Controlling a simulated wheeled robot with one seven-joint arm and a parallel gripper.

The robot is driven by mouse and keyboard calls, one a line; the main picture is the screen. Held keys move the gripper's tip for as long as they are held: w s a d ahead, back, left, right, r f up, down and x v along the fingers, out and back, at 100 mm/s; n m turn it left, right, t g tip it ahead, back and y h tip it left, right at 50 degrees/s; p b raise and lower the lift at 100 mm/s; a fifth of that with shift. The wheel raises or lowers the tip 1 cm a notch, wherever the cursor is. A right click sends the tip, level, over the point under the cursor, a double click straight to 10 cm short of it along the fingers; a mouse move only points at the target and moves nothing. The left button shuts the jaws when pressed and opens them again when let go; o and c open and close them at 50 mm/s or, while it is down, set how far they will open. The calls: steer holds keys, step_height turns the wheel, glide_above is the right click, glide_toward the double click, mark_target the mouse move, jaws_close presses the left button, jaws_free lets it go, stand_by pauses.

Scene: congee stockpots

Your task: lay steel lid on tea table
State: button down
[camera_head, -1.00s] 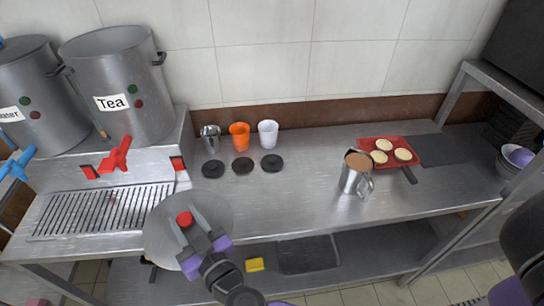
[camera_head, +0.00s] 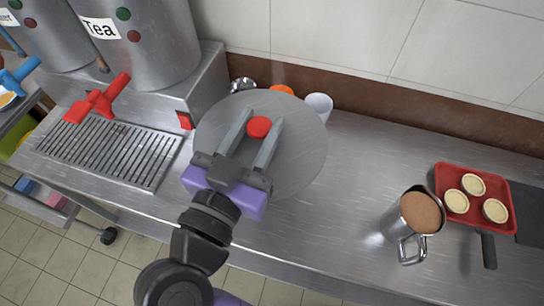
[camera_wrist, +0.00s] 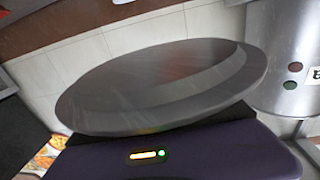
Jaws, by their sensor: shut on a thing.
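The steel lid (camera_head: 301,160) is a round grey disc with a red knob (camera_head: 259,127). My gripper (camera_head: 258,133) is shut on the lid by its knob, with one finger on each side. In the head view the lid is over the steel table (camera_head: 310,235), right of the tea pot. Its exact height is hard to tell. In the wrist view the lid (camera_wrist: 160,85) fills the middle and looks tilted. It hides part of the cups and the black discs seen earlier behind it.
The tea pot (camera_head: 150,50) stands at the upper left above a slotted drip tray (camera_head: 105,150). A steel jug of brown liquid (camera_head: 412,220) and a red tray of tarts (camera_head: 452,180) stand at right. A white cup (camera_head: 318,108) shows behind the lid. Bare table lies between lid and jug.

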steer(key=shift+s+a+f, duration=0.15)
steer(key=shift+s+f, duration=0.1)
step_height(320, 180, down, 19)
steer(key=shift+a+f+p, duration=0.1)
steer(key=shift+a+p, duration=0.05)
steer(key=shift+p, duration=0.35)
steer(key=shift+f, duration=0.1)
steer(key=c, duration=0.9)
jaws_free()
steer(key=shift+r, duration=0.25)
steer(key=b+v, duration=0.2)
steer(key=v, duration=1)
steer(key=shift+f+b, duration=0.1)
steer(key=shift+b, duration=0.25)
